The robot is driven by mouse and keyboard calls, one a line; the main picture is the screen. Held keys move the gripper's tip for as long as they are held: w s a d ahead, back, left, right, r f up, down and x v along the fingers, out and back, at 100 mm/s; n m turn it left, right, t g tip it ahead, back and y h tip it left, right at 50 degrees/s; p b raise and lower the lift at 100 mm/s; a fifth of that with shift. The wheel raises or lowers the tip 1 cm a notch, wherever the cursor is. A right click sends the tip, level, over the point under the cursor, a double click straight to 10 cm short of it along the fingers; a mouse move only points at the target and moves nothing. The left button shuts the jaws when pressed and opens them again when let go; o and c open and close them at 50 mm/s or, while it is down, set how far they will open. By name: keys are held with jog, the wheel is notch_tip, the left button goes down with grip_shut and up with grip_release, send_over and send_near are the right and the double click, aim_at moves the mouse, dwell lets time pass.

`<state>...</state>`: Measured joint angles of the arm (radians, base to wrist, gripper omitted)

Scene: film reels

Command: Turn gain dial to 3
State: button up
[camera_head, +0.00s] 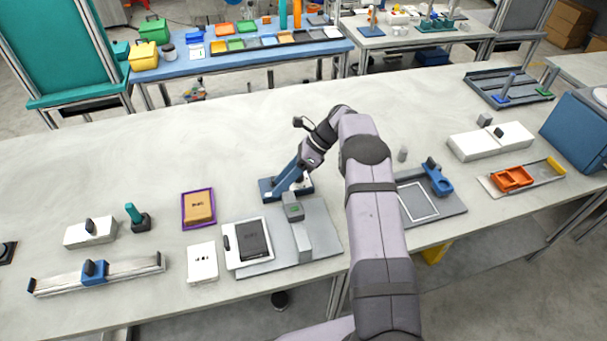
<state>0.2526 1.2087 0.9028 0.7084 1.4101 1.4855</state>
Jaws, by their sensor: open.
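My gripper (301,173) points down and left at the end of my arm, over a small dark-blue unit (267,189) near the middle of the table. It is open; its fingertips are small and hard to make out. A slanted blue bar (284,182) shows at the unit, just below my gripper, and a whitish patch lies to its right. I cannot make out a gain dial, its pointer or its numbers; my gripper and the bar cover part of the unit. I cannot tell whether my gripper touches it.
A grey board (318,233) with a grey-green-topped post (292,207) lies just in front. A purple-edged tray (184,211) is to the left. A blue clamp-like part (438,180) stands right of my arm. The table behind the unit is clear.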

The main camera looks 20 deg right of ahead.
aim_at(303, 183)
jog(key=d+m+t, duration=0.1)
jog(key=d+t, duration=0.2)
jog(key=d+f+m+t, duration=0.1)
jog(key=d+m+t, duration=0.1)
jog(key=d+t, duration=0.2)
jog(key=d+m+t+y, duration=0.1)
jog(key=d+t, duration=0.2)
jog(key=d, duration=0.1)
jog(key=shift+s+d+f+m+b, duration=0.15)
jog(key=shift+s+m+b, duration=0.05)
jog(key=shift+m+b, duration=0.15)
jog(key=shift+s+d+f+t, duration=0.25)
jog(key=shift+d+t, duration=0.15)
jog(key=shift+d, duration=0.1)
jog(key=shift+p+x, duration=1.35)
jog(key=shift+x, duration=2.35)
jog(key=c, duration=1.1)
